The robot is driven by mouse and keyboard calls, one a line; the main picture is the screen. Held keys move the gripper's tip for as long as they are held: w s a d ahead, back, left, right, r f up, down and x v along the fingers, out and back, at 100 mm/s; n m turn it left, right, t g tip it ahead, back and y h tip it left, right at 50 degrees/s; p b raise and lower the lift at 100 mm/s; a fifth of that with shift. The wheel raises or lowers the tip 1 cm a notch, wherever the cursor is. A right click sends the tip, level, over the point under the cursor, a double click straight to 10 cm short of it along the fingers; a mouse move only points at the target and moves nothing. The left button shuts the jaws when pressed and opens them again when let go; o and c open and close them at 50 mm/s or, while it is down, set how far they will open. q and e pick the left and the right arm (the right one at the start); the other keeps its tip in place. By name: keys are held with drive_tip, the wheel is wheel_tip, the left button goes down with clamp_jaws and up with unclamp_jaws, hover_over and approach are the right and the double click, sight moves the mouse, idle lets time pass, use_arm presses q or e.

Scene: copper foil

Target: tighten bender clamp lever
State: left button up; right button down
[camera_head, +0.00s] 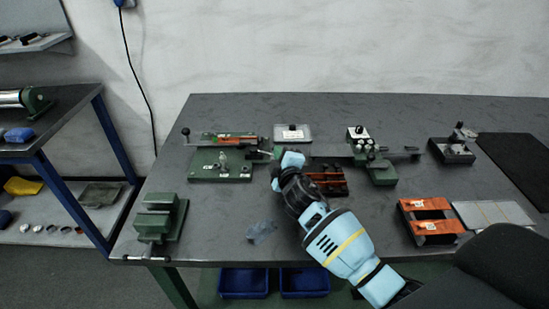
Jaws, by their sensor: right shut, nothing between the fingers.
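A green bench tool, which looks like the bender (207,173), stands on the workbench left of centre, with a copper-coloured strip along its back and small upright parts on its base. A lever with a black ball knob (186,131) sticks up at its left end. A short dark handle, perhaps the clamp lever (252,154), shows at its right side. My right gripper (277,155) is shut and empty, close to that handle; I cannot tell whether they touch. My arm hides part of the bench behind it. My left gripper is out of view.
A green vise (156,219) stands at the front left corner. Another green tool (378,172), a dark tray (329,182) and an orange fixture (431,224) stand right of my gripper. Crumpled foil (261,232) lies in front. The front middle of the bench (215,230) is mostly clear.

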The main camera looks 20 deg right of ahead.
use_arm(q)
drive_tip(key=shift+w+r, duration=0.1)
use_arm(e)
drive_tip(key=shift+w+d, duration=0.15)
drive_tip(key=shift+d, duration=0.2)
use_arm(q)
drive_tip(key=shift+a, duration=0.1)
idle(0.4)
